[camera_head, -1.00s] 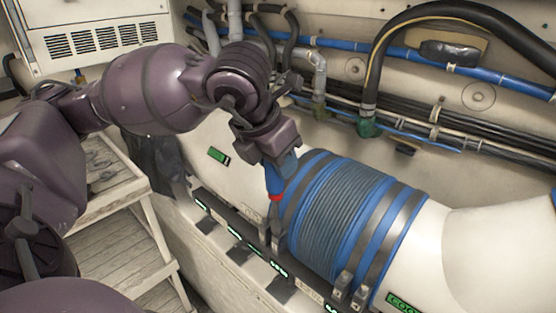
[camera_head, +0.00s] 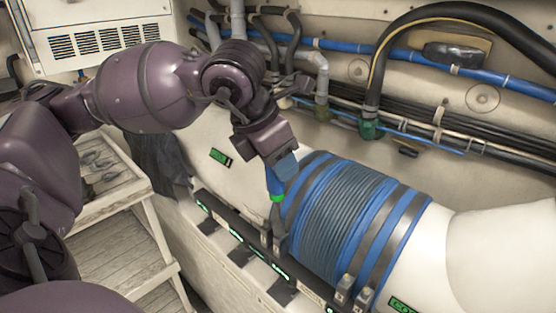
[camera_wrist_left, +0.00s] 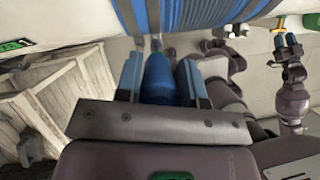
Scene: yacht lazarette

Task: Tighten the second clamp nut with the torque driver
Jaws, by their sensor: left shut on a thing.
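My left gripper (camera_head: 282,165) is shut on the blue torque driver (camera_head: 274,182), which points down at the left end of the blue ribbed hose (camera_head: 345,220). In the left wrist view the driver (camera_wrist_left: 160,78) stands between the two blue fingers. A green ring (camera_head: 277,197) shows low on the driver. Its tip is at the left-end clamp hardware (camera_head: 280,242); I cannot tell exactly how it sits on a nut. More clamp hardware (camera_head: 344,289) is at the right end. My right gripper (camera_wrist_left: 281,40) shows small at the right of the left wrist view; its jaws are unclear.
Black and blue hoses and pipes (camera_head: 430,130) run along the wall behind. A dark rail with green lights (camera_head: 235,240) lies along the front of the white duct (camera_head: 205,140). A wooden step stand (camera_head: 110,215) is at the left, and a vented white box (camera_head: 95,35) is above it.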

